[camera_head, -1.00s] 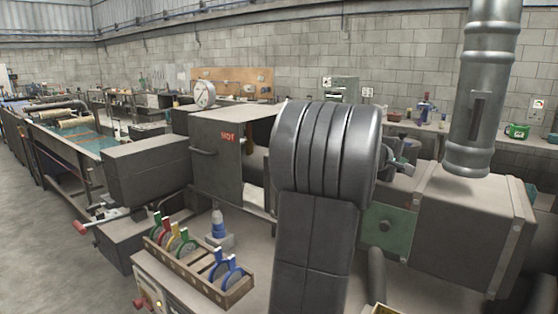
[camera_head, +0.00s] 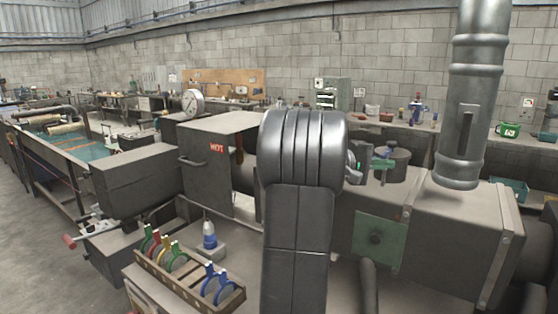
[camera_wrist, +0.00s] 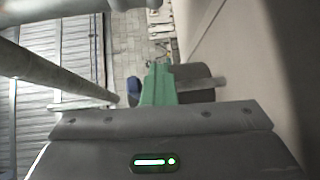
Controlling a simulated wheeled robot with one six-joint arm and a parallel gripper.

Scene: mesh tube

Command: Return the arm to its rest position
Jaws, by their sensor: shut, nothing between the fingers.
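My gripper (camera_head: 383,164) shows only partly in the head view, sticking out to the right from behind my own thick grey arm, above the bench machinery. In the wrist view its green fingers (camera_wrist: 158,78) are together with nothing between them, beyond the grey gripper body with its green light. My arm stands upright in the middle of the head view and hides part of the bench behind it.
A metal pipe (camera_head: 468,110) rises at right above a grey machine housing (camera_head: 452,232). A box marked HOT (camera_head: 207,165) stands left of my arm. A wooden rack (camera_head: 190,284) holds several coloured rings. Open floor (camera_head: 50,250) lies at far left.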

